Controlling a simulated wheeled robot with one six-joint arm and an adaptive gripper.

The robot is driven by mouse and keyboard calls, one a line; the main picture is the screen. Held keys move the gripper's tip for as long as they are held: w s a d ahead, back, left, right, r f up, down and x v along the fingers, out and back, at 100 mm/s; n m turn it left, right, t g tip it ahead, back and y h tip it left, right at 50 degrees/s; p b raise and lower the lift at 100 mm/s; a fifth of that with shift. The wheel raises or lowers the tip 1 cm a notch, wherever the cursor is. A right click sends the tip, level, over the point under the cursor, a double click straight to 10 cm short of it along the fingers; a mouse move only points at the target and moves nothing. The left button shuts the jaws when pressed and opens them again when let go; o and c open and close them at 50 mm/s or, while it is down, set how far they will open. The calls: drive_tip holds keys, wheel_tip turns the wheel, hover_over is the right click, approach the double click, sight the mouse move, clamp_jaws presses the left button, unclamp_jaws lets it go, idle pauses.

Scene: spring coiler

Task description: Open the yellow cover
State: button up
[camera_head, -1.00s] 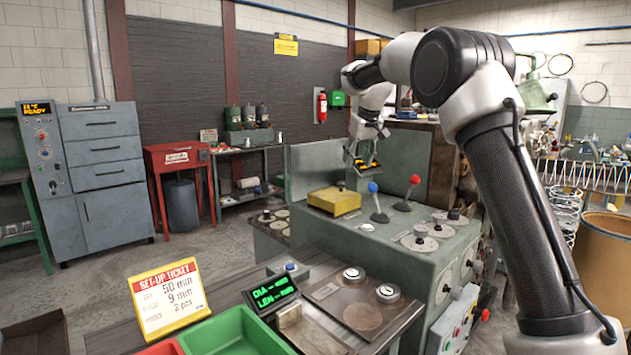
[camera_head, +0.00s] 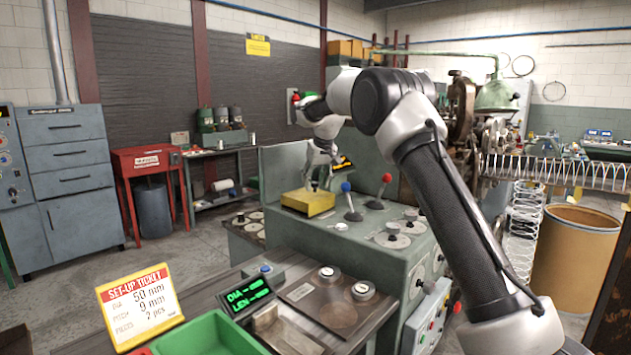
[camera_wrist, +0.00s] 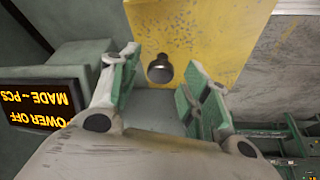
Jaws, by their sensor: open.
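The yellow cover (camera_head: 308,202) is a flat box lying closed on top of the grey-green machine (camera_head: 290,233), at its left end. In the wrist view the yellow cover (camera_wrist: 200,35) shows scuffed paint and a round dark knob (camera_wrist: 160,69) near its edge. My gripper (camera_head: 318,186) is just above and behind the cover in the head view. In the wrist view my gripper (camera_wrist: 155,95) is open, with its green-padded fingers on either side of the knob in the picture. I cannot tell whether any finger touches the knob.
A lit display (camera_wrist: 42,105) reading "POWER OFF" sits beside the cover. A blue-knobbed lever (camera_head: 350,204) and a red-knobbed lever (camera_head: 380,191) stand to the cover's right. Dials (camera_head: 392,240) lie further right. A set-up ticket (camera_head: 140,305) stands in front.

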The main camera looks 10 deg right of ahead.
clamp_jaws()
drive_tip(key=shift+s+a+r+t+h, duration=0.5)
drive_tip(key=shift+a+r+h, duration=0.2)
drive_tip(key=shift+r+h, duration=0.1)
drive_tip(key=s+a+r+t+h, duration=0.1)
drive_tip(key=a, duration=0.1)
drive_tip(key=s+a+r+n+t+h, duration=0.1)
drive_tip(key=s+a+t+h, duration=0.1)
drive_tip(key=s+a+r+t+h, duration=0.1)
drive_tip(key=a+h, duration=0.1)
drive_tip(key=shift+s+r+n, duration=0.1)
drive_tip(key=shift+s+n, duration=0.1)
drive_tip(key=shift+n, duration=0.2)
drive_tip(key=s+a+f+n+t+h, duration=0.3)
drive_tip(key=s+a+t+h, duration=0.3)
drive_tip(key=a+t, duration=0.2)
drive_tip(key=shift+s+a+f, duration=0.15)
drive_tip(key=shift+a+f, duration=0.2)
